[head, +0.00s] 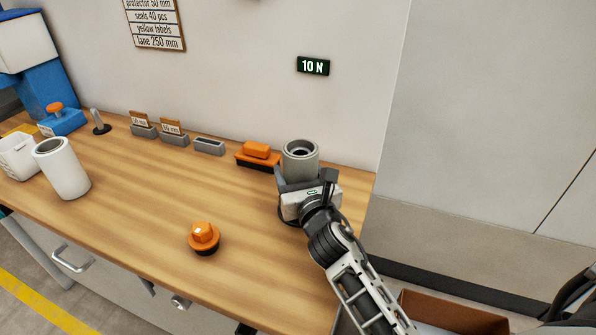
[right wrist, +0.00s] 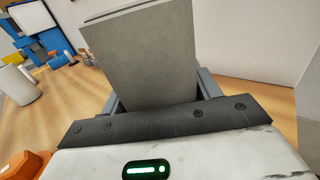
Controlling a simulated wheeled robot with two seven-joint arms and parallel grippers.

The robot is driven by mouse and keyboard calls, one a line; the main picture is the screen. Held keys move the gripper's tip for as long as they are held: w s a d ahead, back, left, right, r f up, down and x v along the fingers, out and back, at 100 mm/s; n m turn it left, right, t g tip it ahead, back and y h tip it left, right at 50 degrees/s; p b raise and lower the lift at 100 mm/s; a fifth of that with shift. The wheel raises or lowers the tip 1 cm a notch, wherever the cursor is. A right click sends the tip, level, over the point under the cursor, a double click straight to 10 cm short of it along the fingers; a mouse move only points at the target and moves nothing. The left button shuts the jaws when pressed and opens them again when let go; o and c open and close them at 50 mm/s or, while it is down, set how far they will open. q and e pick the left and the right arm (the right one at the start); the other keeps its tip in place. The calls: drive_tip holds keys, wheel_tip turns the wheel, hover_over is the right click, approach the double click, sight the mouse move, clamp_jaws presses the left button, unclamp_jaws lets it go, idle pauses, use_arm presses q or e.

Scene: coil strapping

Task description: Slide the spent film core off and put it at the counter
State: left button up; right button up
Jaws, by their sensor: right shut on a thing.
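The spent film core (head: 300,161) is a grey hollow cylinder with a dark bore, upright near the back right of the counter (head: 150,210). My right gripper (head: 297,180) is shut on it from the front. In the right wrist view the core (right wrist: 143,62) fills the space between the fingers of my right gripper (right wrist: 160,92) and looks tilted there. The core's lower part is hidden by the gripper, so I cannot tell whether it touches the counter. My left gripper is not in view.
An orange-and-black block (head: 257,154) sits just left of the core. An orange knob on a dark base (head: 203,238) stands at the front middle. A white hollow roll (head: 62,168) and a white container (head: 17,157) stand at left. A cardboard box (head: 450,312) lies below, right.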

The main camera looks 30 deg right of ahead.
sight(297, 142)
drive_tip(key=shift+r+p, duration=1)
drive_tip(key=shift+r, duration=2.3)
drive_tip(key=shift+r, duration=0.1)
wheel_tip(297, 142, up, 7)
